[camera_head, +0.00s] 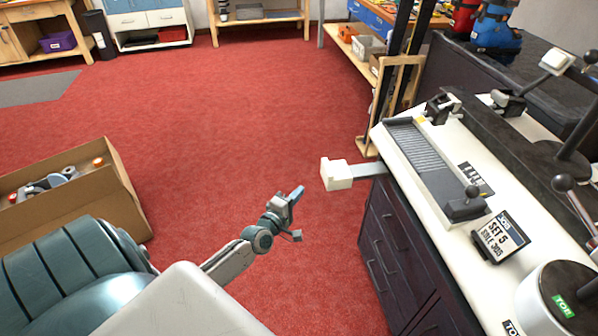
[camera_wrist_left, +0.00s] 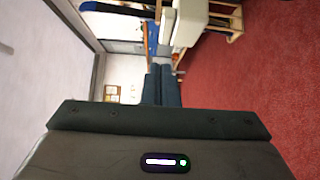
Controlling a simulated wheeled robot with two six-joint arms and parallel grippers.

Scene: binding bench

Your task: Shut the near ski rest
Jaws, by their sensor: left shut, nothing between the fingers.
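The near ski rest (camera_head: 337,174) is a white block on a grey bar, sticking out to the left from the long edge of the white bench top (camera_head: 505,220). My left gripper (camera_head: 296,194) is over the red floor, left of and a little below the ski rest in the head view, apart from it. Its fingers (camera_wrist_left: 161,85) are together with nothing between them in the left wrist view. A white block at the top of that view looks like the ski rest (camera_wrist_left: 188,22), beyond the fingertips. My right gripper is in neither view.
The bench's dark drawers (camera_head: 385,245) stand below the ski rest. A binding jig (camera_head: 432,160), a "SET 5" sign (camera_head: 497,238) and levers are on the bench top. A cardboard box (camera_head: 110,185) stands at the left. The red floor between is clear.

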